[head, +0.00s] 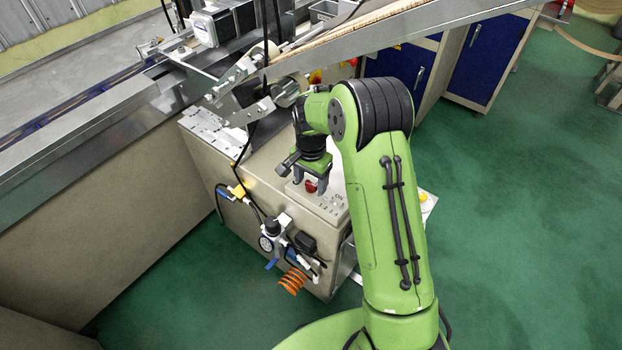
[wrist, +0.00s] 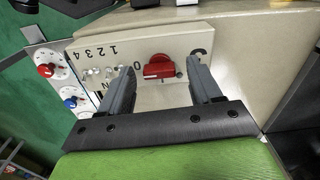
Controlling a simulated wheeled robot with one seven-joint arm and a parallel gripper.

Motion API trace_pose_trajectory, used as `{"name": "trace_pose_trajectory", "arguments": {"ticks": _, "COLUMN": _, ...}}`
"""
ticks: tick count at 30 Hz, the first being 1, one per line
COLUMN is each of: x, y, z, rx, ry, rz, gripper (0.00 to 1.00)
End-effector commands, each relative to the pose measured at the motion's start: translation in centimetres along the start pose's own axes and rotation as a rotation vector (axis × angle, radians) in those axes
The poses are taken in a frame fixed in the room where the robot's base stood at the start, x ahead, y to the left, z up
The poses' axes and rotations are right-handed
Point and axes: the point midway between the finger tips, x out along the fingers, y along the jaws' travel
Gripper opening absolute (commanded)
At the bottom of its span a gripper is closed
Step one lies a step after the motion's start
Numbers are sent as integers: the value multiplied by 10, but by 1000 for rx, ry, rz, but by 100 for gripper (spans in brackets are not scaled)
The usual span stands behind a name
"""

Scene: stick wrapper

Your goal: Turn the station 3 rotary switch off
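A red rotary switch (wrist: 158,68) sits on a pale control panel (wrist: 185,42) in the wrist view, between my two fingertips as seen from the wrist. Its handle lies roughly across the picture, with a "0" mark to its left. My gripper (wrist: 160,66) is open, one finger on each side of the switch; I cannot tell whether either finger touches it. In the head view, the red switch (head: 311,185) shows just under my gripper (head: 309,180) on top of the beige cabinet (head: 262,195). No station label is readable.
Small toggles marked 1 to 4 (wrist: 95,72) sit left of the switch. Further left, a white side panel (wrist: 62,78) carries a red and a blue knob. A metal conveyor chute (head: 400,28) slopes above the cabinet. Air fittings and an orange coiled hose (head: 292,281) hang at its front.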

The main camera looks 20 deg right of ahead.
Motion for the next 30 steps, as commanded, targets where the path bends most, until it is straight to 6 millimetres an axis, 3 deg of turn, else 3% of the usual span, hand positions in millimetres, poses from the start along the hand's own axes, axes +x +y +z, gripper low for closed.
{"name": "trace_pose_trajectory", "arguments": {"ticks": 7, "x": -9, "y": 0, "z": 0, "rx": 0, "ry": 0, "rz": 0, "gripper": 64}}
{"name": "trace_pose_trajectory", "arguments": {"ticks": 21, "x": -133, "y": -1, "z": 0, "rx": -1, "ry": 2, "rz": -2, "gripper": 64}}
{"name": "trace_pose_trajectory", "arguments": {"ticks": 25, "x": -152, "y": 0, "z": 0, "rx": -1, "ry": 0, "rz": 0, "gripper": 64}}
{"name": "trace_pose_trajectory", "arguments": {"ticks": 30, "x": -158, "y": 0, "z": 0, "rx": 0, "ry": -1, "rz": 1, "gripper": 64}}
